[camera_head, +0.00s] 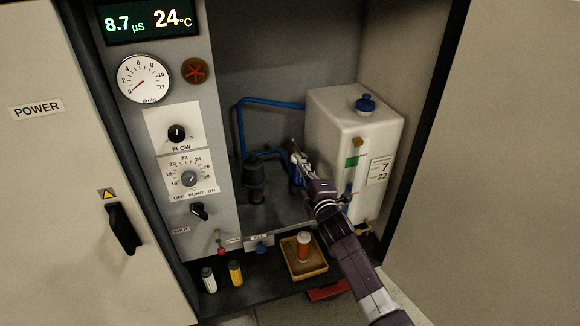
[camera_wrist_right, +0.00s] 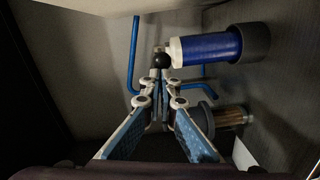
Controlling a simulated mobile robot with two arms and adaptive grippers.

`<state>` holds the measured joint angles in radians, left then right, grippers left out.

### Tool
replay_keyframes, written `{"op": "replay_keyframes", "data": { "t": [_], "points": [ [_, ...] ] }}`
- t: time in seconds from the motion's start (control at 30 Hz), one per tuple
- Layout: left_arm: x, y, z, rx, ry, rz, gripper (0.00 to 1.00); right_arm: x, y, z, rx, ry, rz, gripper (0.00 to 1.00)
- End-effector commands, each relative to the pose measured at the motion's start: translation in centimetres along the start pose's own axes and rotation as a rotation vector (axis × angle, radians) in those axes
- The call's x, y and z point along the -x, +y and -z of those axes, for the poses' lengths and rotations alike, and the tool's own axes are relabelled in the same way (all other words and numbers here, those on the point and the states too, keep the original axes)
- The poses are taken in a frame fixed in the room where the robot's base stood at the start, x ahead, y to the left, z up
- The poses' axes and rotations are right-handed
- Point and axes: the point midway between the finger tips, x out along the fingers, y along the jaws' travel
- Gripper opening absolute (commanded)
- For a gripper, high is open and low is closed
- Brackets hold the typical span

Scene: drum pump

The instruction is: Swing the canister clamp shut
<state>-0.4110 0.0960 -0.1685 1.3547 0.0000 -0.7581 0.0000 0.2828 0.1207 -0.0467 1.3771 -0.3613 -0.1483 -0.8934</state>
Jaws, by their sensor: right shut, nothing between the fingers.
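My right gripper (camera_head: 295,152) is shut and empty inside the cabinet, just left of the white tank. In the right wrist view my right gripper (camera_wrist_right: 159,76) has its fingertips together right by a black ball knob (camera_wrist_right: 161,60); I cannot tell whether they touch it. A blue canister (camera_wrist_right: 208,47) with a white end and a dark grey cap lies just right of the knob in that view. In the head view the blue canister (camera_head: 297,178) is mostly hidden behind my gripper. The clamp's own shape and position cannot be made out. My left gripper is out of view.
The white tank (camera_head: 345,125) with a blue cap stands close right of my arm. A dark pump (camera_head: 255,174) and blue hose (camera_head: 239,125) are left of the gripper. Open doors flank the cabinet.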

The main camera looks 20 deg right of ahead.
Motion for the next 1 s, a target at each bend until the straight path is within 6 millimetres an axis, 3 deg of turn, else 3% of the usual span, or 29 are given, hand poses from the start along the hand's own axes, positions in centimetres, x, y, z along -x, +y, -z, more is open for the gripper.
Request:
{"op": "replay_keyframes", "data": {
  "t": [0.47, 1.0],
  "points": [
    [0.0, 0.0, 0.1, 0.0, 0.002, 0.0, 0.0, 0.6, 0.1, -0.6, 0.003, -0.01, 0.0, 0.0],
    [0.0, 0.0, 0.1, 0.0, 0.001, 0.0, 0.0, 9.7, -0.1, 0.0, 0.001, -0.001, 0.001, 0.0]
  ]
}}
